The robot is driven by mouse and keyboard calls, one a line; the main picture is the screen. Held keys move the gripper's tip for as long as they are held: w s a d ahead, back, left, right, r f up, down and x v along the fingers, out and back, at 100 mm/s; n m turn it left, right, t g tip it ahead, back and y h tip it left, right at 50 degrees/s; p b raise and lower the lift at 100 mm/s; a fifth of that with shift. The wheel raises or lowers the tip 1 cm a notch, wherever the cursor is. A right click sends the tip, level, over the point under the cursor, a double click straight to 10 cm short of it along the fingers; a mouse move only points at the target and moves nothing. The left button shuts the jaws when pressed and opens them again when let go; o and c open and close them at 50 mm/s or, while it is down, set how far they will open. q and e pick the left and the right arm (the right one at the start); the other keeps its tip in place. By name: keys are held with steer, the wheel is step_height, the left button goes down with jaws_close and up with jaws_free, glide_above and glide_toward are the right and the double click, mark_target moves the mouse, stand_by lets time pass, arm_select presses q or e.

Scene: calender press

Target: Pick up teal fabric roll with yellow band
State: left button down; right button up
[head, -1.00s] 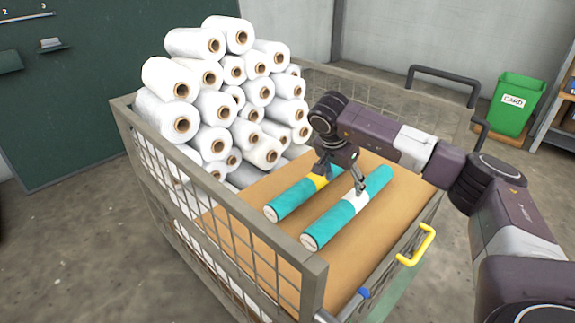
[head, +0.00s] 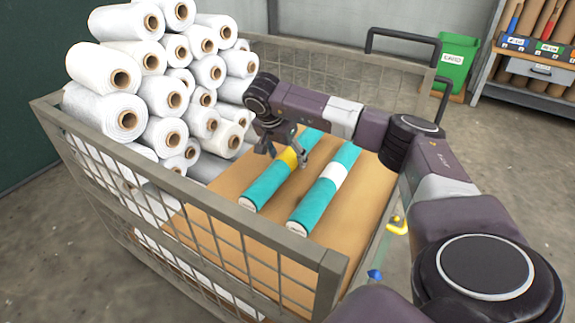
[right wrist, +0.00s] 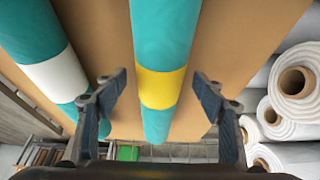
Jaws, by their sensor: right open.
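The teal fabric roll with a yellow band (head: 268,184) lies on the brown board (head: 228,184) in the cage trolley. It also shows in the right wrist view (right wrist: 163,38), its yellow band between my fingers. A second teal roll, with a white band (head: 322,198), lies beside it on the right, roughly parallel. My right gripper (head: 286,152) is open over the yellow band, with a finger on either side of the roll. In the right wrist view the fingers (right wrist: 152,92) stand apart from the roll. My left gripper is not in view.
A stack of white rolls (head: 165,85) fills the trolley's left and back. The mesh cage wall (head: 190,212) rises along the near left side. A green bin (head: 455,65) and a shelf (head: 535,72) stand at the back right. Board is bare around the teal rolls.

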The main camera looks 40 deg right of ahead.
steer(key=shift+x, duration=1.15)
steer(key=shift+a+r, duration=0.1)
steer(key=shift+r, duration=0.05)
steer(key=c, duration=1.5)
steer(key=shift+c, duration=0.7)
steer(key=shift+r, duration=0.1)
